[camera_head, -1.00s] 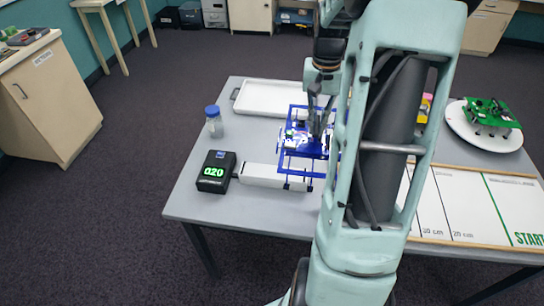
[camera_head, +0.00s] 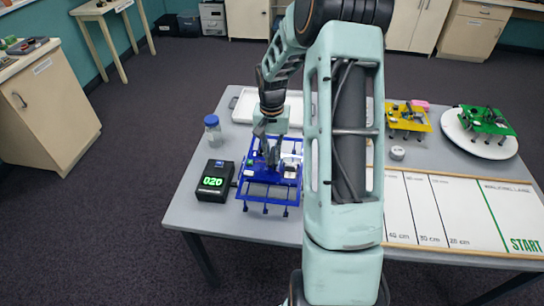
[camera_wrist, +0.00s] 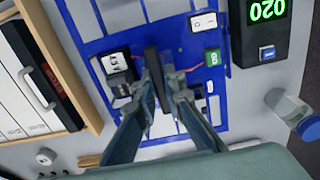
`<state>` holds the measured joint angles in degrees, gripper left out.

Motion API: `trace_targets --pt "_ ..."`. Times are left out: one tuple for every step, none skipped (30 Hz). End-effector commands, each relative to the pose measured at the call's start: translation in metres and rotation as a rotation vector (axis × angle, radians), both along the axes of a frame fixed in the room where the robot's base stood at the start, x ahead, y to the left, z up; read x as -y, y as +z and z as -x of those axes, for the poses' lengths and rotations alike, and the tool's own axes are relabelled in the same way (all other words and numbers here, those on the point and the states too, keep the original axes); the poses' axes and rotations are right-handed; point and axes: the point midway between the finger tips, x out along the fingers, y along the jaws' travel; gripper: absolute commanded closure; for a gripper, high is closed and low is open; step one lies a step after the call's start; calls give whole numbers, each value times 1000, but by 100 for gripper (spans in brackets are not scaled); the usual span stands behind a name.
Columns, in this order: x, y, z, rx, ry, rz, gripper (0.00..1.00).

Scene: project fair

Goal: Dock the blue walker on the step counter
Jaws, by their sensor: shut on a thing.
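The blue walker (camera_head: 243,190), an open blue frame with thin legs, is at the left of the table just right of the step counter (camera_head: 212,182). The counter is a black box reading 020 in green, with a blue button (camera_wrist: 267,52) in the wrist view. Its pale low plate is largely hidden beneath the walker. I cannot tell whether the walker's legs touch it. My gripper (camera_head: 266,140) comes down on the walker from above. In the wrist view, my gripper (camera_wrist: 168,92) is shut on a dark upright part in the middle of the blue frame (camera_wrist: 180,45).
A blue-capped bottle (camera_head: 212,130) stands behind the counter. A white tray (camera_head: 240,105) lies at the back, partly behind my arm. A yellow walker (camera_head: 408,118), a green walker (camera_head: 487,121) on a white disc and the marked lane board (camera_head: 470,213) are to the right.

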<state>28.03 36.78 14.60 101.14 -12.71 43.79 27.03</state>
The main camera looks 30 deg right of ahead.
Motion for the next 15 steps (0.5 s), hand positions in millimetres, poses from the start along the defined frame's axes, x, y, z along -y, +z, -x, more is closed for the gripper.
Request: trace_targets --pt "0 -5 0 1 -1 -1 100" --pt "0 -7 0 1 -1 0 100" --pt "0 -8 -1 3 -1 -1 100" --pt "0 -8 -1 3 -1 -1 100" --pt "0 -8 -1 4 -1 0 100" --pt "0 -8 -1 4 -1 0 100" --pt "0 -8 -1 4 -1 0 100" --pt "0 -8 -1 4 -1 0 100" --pt "0 -8 -1 4 -1 0 100" --pt "0 -9 -1 3 -1 1 100" --pt "0 -10 -1 3 -1 1 100" --pt "0 -11 -1 3 0 1 100" --pt "0 -12 -1 3 0 1 100" --pt "0 -13 -1 3 0 1 100" --pt "0 -14 -1 3 0 1 100"
